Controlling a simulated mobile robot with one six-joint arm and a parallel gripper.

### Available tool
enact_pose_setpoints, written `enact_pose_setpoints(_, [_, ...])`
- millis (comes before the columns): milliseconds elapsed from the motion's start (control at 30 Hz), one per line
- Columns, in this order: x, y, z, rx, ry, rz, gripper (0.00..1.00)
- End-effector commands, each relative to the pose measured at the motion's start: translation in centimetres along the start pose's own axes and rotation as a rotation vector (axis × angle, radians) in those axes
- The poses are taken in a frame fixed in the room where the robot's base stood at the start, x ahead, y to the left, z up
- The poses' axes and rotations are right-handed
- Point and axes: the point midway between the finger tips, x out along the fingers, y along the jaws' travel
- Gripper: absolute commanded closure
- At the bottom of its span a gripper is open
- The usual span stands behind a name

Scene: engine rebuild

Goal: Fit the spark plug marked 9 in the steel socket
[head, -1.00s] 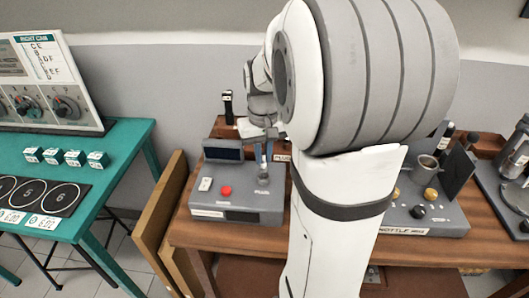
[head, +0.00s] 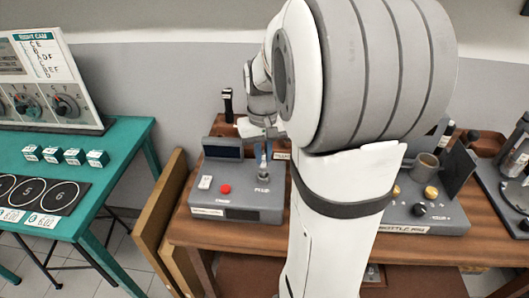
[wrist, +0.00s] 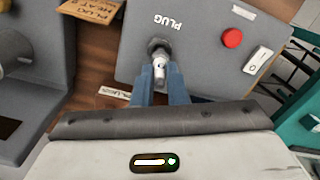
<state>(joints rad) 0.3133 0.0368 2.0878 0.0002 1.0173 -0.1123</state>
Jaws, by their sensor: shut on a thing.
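The spark plug (wrist: 159,68) shows in the wrist view as a short pale piece between the blue-grey fingers of my gripper (wrist: 160,82). My gripper is shut on it. The number on the plug cannot be read. The dark round socket (wrist: 158,46) is directly beyond the plug's end, on the grey panel by the word PLUG. The plug lines up with it, but I cannot tell how far in it sits. In the head view my gripper (head: 263,150) is above the socket (head: 263,173) on the grey test box (head: 236,205).
The box carries a red button (head: 225,189), a white switch (head: 205,182) and a dark screen. A throttle rig (head: 425,215) stands to the right, partly behind my arm. A teal table (head: 115,145) with several small boxes is at left. A wooden board (head: 160,210) leans between.

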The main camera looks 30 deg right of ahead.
Motion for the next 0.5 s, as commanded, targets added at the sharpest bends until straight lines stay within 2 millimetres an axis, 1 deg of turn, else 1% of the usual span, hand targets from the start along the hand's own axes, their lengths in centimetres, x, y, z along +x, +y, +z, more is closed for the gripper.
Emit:
enact_pose_setpoints(233, [0.07,-0.01,-0.01,0.0,0.0,0.0,1.0])
enact_pose_setpoints(500, [0.58,-0.02,0.0,0.0,0.0,0.0,1.0])
